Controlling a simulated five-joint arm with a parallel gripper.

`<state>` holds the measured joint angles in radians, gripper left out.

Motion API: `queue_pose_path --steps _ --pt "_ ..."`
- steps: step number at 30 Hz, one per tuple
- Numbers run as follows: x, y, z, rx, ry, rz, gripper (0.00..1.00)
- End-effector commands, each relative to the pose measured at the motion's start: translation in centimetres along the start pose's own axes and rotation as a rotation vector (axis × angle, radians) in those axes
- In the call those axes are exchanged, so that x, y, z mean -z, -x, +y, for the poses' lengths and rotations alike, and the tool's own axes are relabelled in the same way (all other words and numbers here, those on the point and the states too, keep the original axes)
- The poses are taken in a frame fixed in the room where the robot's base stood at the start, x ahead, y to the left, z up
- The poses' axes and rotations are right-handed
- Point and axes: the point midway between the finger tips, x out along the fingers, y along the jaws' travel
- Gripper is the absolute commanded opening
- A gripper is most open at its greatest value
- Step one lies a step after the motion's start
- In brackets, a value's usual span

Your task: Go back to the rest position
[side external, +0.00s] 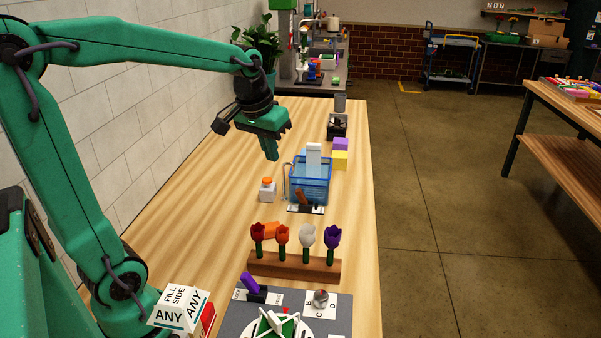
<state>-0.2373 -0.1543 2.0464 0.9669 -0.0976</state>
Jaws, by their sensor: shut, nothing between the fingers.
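My gripper (272,156) is shut and empty. It hangs from my green arm above the wooden table (185,220), pointing down, to the left of the blue basket (310,188). It appears apart from everything near it. The basket is see-through and a white upright piece (314,158) stands in or behind it. A small white bottle with an orange cap (267,190) stands on the table below and in front of my gripper.
A wooden rack (293,265) holds red, orange, white and purple flowers. In front lies a grey panel (338,312) with a purple lever and a knob. A white-and-red box (182,309) sits near my base. Yellow (340,160) and purple blocks stand behind. A wall borders the left.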

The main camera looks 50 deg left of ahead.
Motion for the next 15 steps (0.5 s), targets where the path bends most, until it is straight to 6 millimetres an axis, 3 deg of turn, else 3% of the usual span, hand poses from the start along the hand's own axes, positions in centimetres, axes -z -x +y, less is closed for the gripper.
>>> queue_pose_path --steps 6,15 --pt "-4.3 2.1 1.8 -0.027 -0.094 0.06 0.0" --pt "-10.1 3.5 3.3 -0.065 -0.217 0.139 0.0"
